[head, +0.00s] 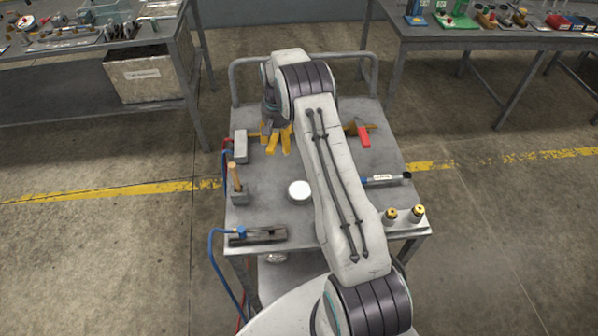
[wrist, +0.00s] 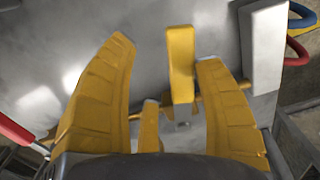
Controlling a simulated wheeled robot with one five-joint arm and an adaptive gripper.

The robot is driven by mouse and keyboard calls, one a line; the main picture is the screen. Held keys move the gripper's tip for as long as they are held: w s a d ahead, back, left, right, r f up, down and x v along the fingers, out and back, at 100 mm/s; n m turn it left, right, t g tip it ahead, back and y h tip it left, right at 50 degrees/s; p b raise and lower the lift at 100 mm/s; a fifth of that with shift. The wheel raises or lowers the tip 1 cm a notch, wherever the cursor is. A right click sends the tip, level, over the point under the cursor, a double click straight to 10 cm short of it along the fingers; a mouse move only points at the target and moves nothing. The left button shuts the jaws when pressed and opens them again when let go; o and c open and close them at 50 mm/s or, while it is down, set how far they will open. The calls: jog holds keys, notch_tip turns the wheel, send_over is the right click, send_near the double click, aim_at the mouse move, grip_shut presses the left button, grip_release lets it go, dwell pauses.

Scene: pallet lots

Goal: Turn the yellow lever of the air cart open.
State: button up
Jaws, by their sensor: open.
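The air cart (head: 265,190) stands in front of me with a grey top. The yellow lever (wrist: 181,65) shows in the wrist view, lying across a brass pipe (wrist: 200,104). My gripper (wrist: 163,52) is open, with one yellow finger on each side of the lever. The lever is closer to the right finger; I cannot tell whether they touch. A shorter yellow piece (wrist: 149,128) also shows between the fingers. In the head view, my gripper (head: 278,143) is over the cart's far left part, where lever and fingers are hard to tell apart.
A grey block (head: 241,146) with red and blue hoses is left of my gripper. A red lever (head: 363,132) is to the right. A white round lid (head: 299,191), a marker (head: 386,180) and two brass-topped fittings (head: 418,212) are nearer me. A rail (head: 245,62) edges the far side.

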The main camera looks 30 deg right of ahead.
notch_tip(320, 180, up, 6)
jog(key=s+f+n, duration=0.1)
jog(key=s, duration=0.1)
jog(key=s+a+f+n+g, duration=0.1)
jog(key=s+f, duration=0.1)
jog(key=s, duration=0.1)
jog(key=s+a+f+n, duration=0.1)
jog(key=s, duration=0.2)
jog(key=shift+f+g+b, duration=0.15)
jog(key=shift+g+b, duration=0.15)
jog(key=shift+b, duration=0.1)
jog(key=shift+g, duration=0.4)
jog(key=s, duration=0.1)
jog(key=s+a+r, duration=0.1)
jog(key=s, duration=0.3)
jog(key=shift+s+a+r, duration=0.2)
jog(key=shift+a, duration=0.15)
jog(key=s+a+r, duration=0.2)
jog(key=s+r, duration=0.3)
jog(key=s, duration=0.1)
jog(key=shift+s+r+n+b, duration=0.3)
jog(key=shift+s+b, duration=0.1)
jog(key=shift+a, duration=0.1)
